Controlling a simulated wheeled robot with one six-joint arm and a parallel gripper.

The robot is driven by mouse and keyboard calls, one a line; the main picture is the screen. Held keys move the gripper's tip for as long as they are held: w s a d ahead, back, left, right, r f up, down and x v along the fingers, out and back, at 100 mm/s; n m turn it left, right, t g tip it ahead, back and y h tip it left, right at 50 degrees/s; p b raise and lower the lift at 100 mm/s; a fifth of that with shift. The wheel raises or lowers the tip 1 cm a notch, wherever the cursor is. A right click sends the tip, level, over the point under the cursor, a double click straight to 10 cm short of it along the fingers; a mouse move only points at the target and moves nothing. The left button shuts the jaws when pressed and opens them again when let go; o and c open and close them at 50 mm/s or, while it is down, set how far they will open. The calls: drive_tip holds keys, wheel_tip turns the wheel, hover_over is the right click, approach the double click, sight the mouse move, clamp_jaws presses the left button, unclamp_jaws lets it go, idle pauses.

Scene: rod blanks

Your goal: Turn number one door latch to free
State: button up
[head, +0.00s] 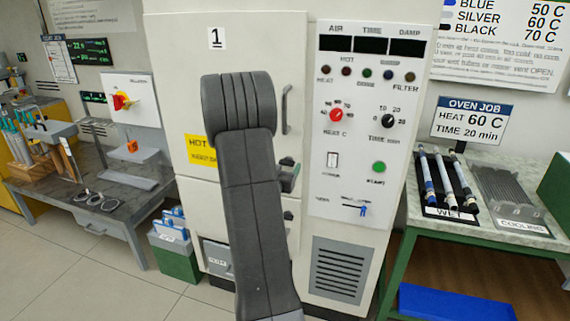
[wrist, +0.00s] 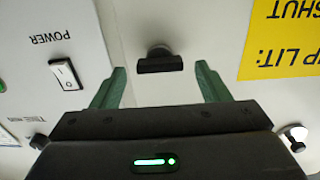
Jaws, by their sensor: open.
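The door of oven number one (head: 215,85) is a pale panel with a "1" label, and it looks closed. Its latch (head: 287,161) is a small black piece below the door handle, partly hidden by my arm. In the wrist view the latch (wrist: 160,64) is a black crossbar on a round stem, lying level across the picture. My gripper (wrist: 160,74) is open, with one green finger on each side of the latch and a clear gap to both. In the head view my gripper (head: 290,177) is at the latch, mostly behind my arm.
The door handle (head: 286,108) is just above. Right of the door is a control panel (head: 365,130) with knobs and a power switch (wrist: 65,73). A yellow sign (wrist: 280,38) is on the door. A table with a wet-rod tray (head: 450,212) stands right, a grey bench (head: 90,195) left.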

drive_tip(key=shift+x, duration=0.85)
drive_tip(key=c, duration=1)
